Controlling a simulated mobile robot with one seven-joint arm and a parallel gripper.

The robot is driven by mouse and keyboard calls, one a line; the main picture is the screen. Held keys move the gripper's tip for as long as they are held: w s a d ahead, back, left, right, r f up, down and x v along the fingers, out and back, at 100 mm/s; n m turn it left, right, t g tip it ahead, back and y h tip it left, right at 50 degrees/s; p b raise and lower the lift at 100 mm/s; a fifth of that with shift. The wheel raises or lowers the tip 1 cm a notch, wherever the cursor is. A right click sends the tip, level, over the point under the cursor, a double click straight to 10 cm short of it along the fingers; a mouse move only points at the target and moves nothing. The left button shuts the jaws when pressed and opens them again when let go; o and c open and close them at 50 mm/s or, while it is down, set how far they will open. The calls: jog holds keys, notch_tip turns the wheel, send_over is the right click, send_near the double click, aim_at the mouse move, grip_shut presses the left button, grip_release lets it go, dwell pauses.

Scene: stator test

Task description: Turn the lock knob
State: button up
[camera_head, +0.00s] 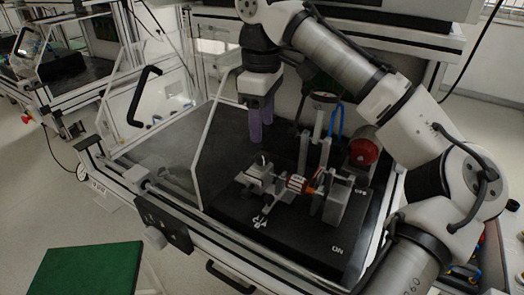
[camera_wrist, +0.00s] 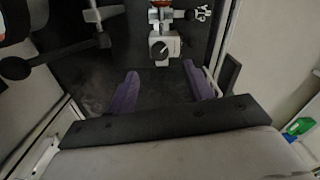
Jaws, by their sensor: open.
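A grey clamp block (camera_wrist: 167,32) stands in the upper middle of the wrist view. A dark round knob (camera_wrist: 160,49), which looks like the lock knob, is on its near end. In the head view the grey clamp (camera_head: 254,178) sits on the black test bed, and the knob is too small to tell apart there. A stator with orange and white parts (camera_head: 297,184) is just right of the clamp. My gripper (camera_head: 261,130) has purple fingers, points down and hangs above the bed. In the wrist view its fingers (camera_wrist: 162,88) are wide apart and empty, short of the knob.
A red round part (camera_head: 363,152) and an upright post with a gauge (camera_head: 323,100) stand behind the stator. A clear guard panel (camera_head: 213,135) is left of my gripper. A lever with a black ball (camera_wrist: 15,68) lies left in the wrist view. The bed's left part is clear.

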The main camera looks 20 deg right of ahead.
aim_at(262, 155)
notch_tip(262, 155, down, 7)
jog(key=shift+f, duration=0.15)
jog(key=c, duration=1)
jog(key=shift+o, duration=0.2)
